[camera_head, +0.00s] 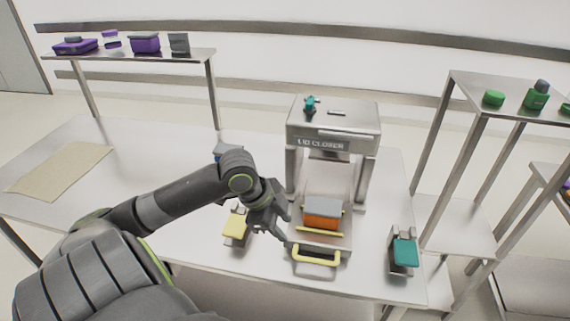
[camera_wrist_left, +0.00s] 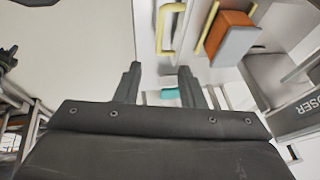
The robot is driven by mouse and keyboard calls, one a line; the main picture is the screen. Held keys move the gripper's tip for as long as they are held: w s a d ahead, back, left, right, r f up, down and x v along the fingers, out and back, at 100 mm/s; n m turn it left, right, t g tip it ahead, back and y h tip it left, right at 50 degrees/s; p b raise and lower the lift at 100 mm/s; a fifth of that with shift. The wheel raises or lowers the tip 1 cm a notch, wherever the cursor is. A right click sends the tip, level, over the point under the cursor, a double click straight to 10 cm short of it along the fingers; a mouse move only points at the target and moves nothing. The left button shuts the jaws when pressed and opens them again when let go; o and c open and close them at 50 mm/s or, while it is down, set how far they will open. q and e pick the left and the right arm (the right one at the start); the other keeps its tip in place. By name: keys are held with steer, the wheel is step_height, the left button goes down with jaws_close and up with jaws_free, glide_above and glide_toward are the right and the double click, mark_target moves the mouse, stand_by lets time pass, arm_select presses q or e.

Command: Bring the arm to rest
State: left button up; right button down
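My left arm reaches in from the left over the table in the head view. Its gripper (camera_head: 284,223) is beside the front left of the lid closer machine (camera_head: 333,117), between a yellow pad (camera_head: 236,224) and the machine's yellow handle (camera_head: 316,258). In the left wrist view the two fingers (camera_wrist_left: 159,80) stand apart with nothing between them. An orange bin with a grey lid (camera_head: 322,216) sits in the machine; it also shows in the wrist view (camera_wrist_left: 228,38). The handle (camera_wrist_left: 168,28) is in that view too. My right gripper is not in view.
A teal pad (camera_head: 404,252) is at the table's right front. A beige mat (camera_head: 62,168) lies at the left. Metal shelves hold purple things (camera_head: 145,43) at back left and green things (camera_head: 537,95) at right. The table's left middle is largely clear.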

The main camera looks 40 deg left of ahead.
arm_select(q)
steer(key=s+d+f+n+y, duration=0.2)
steer(key=s+f+n, duration=0.45)
steer(key=s, duration=0.25)
steer(key=s+d+f+n+y, duration=0.3)
steer(key=s+f+n, duration=0.35)
steer(key=s, duration=0.25)
step_height(320, 180, down, 28)
steer(key=a+r+g+b, duration=0.1)
steer(key=a+g+b, duration=0.1)
steer(key=b, duration=0.1)
steer(key=s+d+f+g+h+b, duration=0.1)
steer(key=s+f+b, duration=0.1)
steer(key=s+f, duration=1.2)
step_height(320, 180, down, 4)
steer(key=shift+s+d+r, duration=0.15)
steer(key=shift+s, duration=0.2)
